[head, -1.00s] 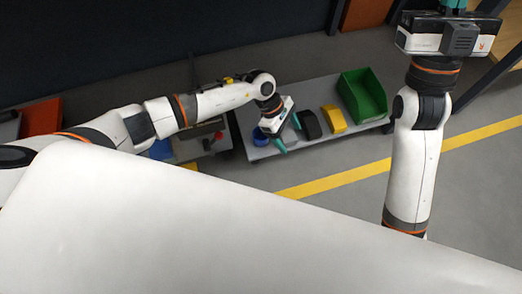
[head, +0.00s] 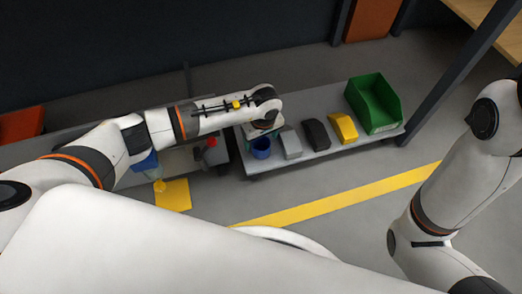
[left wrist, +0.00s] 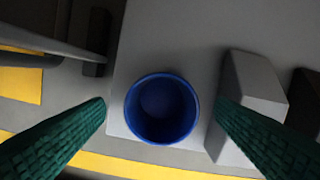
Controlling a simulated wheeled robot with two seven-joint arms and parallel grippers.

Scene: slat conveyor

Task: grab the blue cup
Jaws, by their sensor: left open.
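The blue cup (head: 261,148) stands upright near the left end of the grey slat conveyor in the head view. In the left wrist view the blue cup (left wrist: 162,108) shows from above, its round opening empty and centred between my fingers. My left gripper (left wrist: 160,115) is open, with one green finger on each side of the cup and visible gaps to it. In the head view my left gripper (head: 262,131) is mostly hidden by its own wrist, just behind the cup. My right gripper is out of view; only my right arm shows.
On the conveyor (head: 322,152), right of the cup, stand a grey block (head: 291,144), a black block (head: 316,134), a yellow block (head: 343,127) and a green bin (head: 374,103). The grey block (left wrist: 250,95) is close to my right-hand finger in the wrist view.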

